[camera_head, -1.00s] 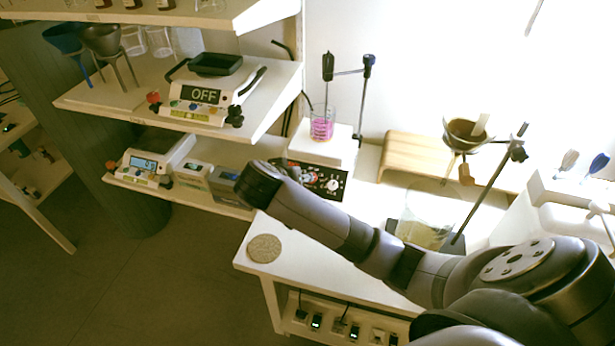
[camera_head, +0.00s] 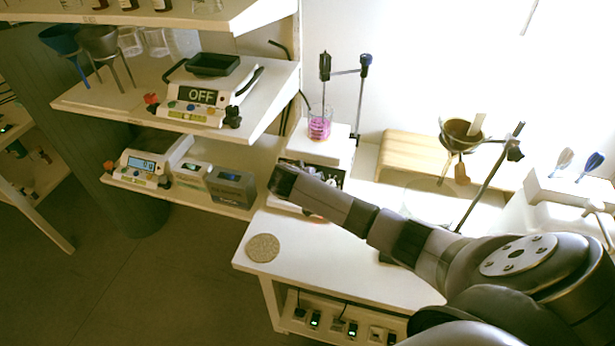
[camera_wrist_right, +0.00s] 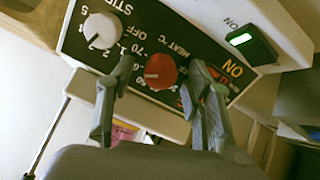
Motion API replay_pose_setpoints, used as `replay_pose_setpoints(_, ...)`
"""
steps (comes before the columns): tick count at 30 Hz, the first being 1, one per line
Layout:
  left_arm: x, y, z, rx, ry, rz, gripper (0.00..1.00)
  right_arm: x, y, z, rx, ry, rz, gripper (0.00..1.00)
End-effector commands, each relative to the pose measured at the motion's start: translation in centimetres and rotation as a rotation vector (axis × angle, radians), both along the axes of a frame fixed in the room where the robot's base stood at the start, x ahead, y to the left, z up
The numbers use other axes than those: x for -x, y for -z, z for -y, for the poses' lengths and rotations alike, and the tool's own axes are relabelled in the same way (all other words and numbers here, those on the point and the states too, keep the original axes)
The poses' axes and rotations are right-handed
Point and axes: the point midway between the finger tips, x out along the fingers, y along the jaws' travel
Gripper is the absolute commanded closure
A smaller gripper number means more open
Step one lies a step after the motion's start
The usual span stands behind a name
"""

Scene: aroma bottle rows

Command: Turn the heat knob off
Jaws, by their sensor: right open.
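The white hot plate stirrer (camera_head: 318,148) stands on the bench in the head view. The right wrist view shows the panel with the red heat knob (camera_wrist_right: 160,71), the white stir knob (camera_wrist_right: 102,30) and a green-lit switch (camera_wrist_right: 240,38) by an ON label. My right gripper (camera_wrist_right: 161,64) is open, its fingers on either side of the red knob. I cannot tell whether a finger touches it. In the head view the right gripper (camera_head: 283,180) is in front of the panel. My left gripper is not in view.
A beaker of pink liquid (camera_head: 320,124) stands on the hot plate beside a stand with a probe. A balance reading OFF (camera_head: 198,96) is on the shelf at left. A round cork-like pad (camera_head: 262,247) lies on the bench's front corner. A funnel stand (camera_head: 487,180) is at right.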

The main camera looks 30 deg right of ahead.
Motion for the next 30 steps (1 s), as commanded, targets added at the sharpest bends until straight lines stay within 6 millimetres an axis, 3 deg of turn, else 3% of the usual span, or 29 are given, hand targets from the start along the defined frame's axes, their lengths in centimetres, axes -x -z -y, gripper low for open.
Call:
replay_pose_setpoints(8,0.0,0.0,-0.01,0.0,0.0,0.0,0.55,-0.06,0.04,0.06,0.001,0.0,0.001,0.53)
replay_pose_setpoints(30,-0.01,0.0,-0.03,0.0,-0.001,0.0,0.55,-0.05,0.03,0.03,0.0,-0.001,-0.001,1.0)
